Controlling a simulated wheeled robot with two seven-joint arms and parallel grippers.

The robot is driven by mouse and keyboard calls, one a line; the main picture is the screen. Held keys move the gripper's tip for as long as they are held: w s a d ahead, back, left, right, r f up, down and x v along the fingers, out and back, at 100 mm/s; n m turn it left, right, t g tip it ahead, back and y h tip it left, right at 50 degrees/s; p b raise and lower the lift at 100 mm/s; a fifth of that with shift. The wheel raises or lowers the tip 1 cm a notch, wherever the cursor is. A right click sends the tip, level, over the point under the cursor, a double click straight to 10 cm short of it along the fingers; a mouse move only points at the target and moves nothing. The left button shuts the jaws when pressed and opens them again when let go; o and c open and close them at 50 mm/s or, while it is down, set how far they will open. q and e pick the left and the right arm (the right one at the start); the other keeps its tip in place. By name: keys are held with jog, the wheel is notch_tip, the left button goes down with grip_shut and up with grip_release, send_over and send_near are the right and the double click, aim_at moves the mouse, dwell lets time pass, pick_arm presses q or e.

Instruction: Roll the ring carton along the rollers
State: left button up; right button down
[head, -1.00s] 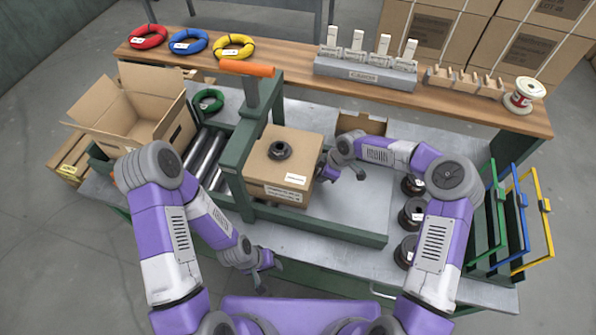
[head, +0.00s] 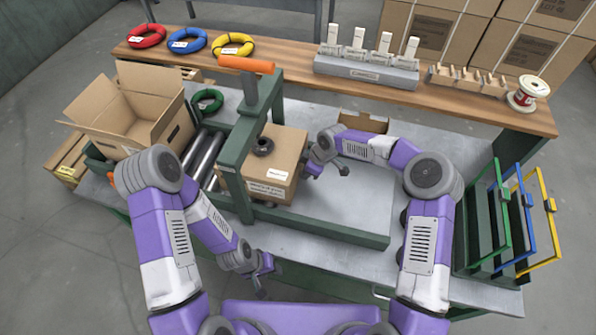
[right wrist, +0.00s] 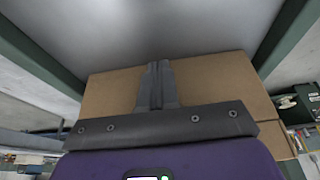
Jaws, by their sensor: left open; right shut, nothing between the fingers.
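The ring carton (head: 280,160) is a closed brown box with a black ring (head: 262,147) on its top. It sits at the green press frame (head: 236,165), whose post hides part of its left side. The steel rollers (head: 203,157) lie just left of the frame. My right gripper (head: 312,168) is shut and empty at the carton's right side, seemingly against it. In the right wrist view its closed fingers (right wrist: 157,85) stand before the brown carton (right wrist: 215,85). My left gripper (head: 262,287) is open and empty, low at the bench's front edge.
An open carton (head: 135,110) stands at the left, beyond the rollers. A green coil (head: 207,101) lies behind the rollers. The frame's orange-handled lever (head: 246,64) rises above. Coloured racks (head: 510,225) stand at the right.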

jog(key=shift+a, duration=0.3)
jog(key=shift+s+d+r, duration=0.1)
jog(key=shift+s+d, duration=0.05)
jog(key=shift+d, duration=0.55)
jog(key=shift+s+d, duration=0.1)
jog(key=shift+d, duration=0.55)
jog(key=w+a+p+v, duration=0.1)
jog(key=p+v, duration=0.6)
jog(key=v, duration=0.6)
jog(key=shift+s+a+r+p, duration=0.2)
jog(key=shift+s+r+p, duration=0.1)
jog(key=shift+r+p, duration=0.1)
jog(key=shift+f, duration=0.1)
